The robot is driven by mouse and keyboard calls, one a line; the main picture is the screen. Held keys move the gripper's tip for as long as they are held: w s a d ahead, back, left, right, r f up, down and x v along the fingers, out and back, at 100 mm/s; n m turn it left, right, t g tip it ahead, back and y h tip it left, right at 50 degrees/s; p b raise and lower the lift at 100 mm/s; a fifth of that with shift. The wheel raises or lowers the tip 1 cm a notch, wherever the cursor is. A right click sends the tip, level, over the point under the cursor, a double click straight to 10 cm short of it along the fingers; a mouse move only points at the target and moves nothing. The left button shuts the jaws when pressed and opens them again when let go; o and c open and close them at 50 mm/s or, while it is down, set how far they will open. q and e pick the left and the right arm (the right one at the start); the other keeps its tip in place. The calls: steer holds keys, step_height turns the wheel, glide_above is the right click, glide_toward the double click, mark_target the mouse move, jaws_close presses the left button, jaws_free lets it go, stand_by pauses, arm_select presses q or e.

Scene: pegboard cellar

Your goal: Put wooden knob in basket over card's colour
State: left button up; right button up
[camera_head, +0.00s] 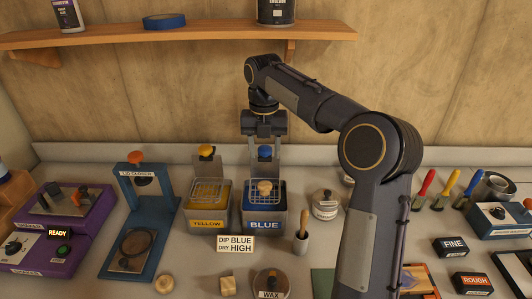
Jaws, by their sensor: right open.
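A pale wooden knob (265,187) sits in the wire basket (281,194) over the vat labelled BLUE (264,225). A second wire basket (209,190) over the vat labelled YELLOW (207,224) looks empty. The card (236,244) in front of the vats reads "DIP BLUE, DRY HIGH". My right gripper (265,170) is open and points down above and behind the blue basket. Its fingers stand apart on either side of a blue handle knob (265,152) in the picture; I cannot tell whether they touch it. My left gripper is out of view.
A yellow handle knob (205,151) stands behind the yellow vat. My right arm covers the bench right of centre.

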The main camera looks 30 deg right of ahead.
steer(key=shift+r, duration=0.25)
steer(key=s+a+r+m+t+y, duration=0.1)
steer(key=s+a+m, duration=0.1)
steer(key=s+m, duration=0.55)
steer(key=s+a+m+t+y, duration=0.1)
steer(key=s+a+m+t, duration=0.15)
steer(key=s+m, duration=0.5)
steer(key=s+a+f+m+t+y, duration=0.1)
steer(key=s+a+f+m, duration=0.2)
steer(key=s+m, duration=0.4)
steer(key=s+a+f+m+t, duration=0.1)
steer(key=s+a+f+m, duration=0.3)
steer(key=m, duration=0.5)
steer(key=s+f, duration=0.2)
steer(key=s, duration=0.1)
steer(key=shift+m+y, duration=0.3)
steer(key=shift+y, duration=0.1)
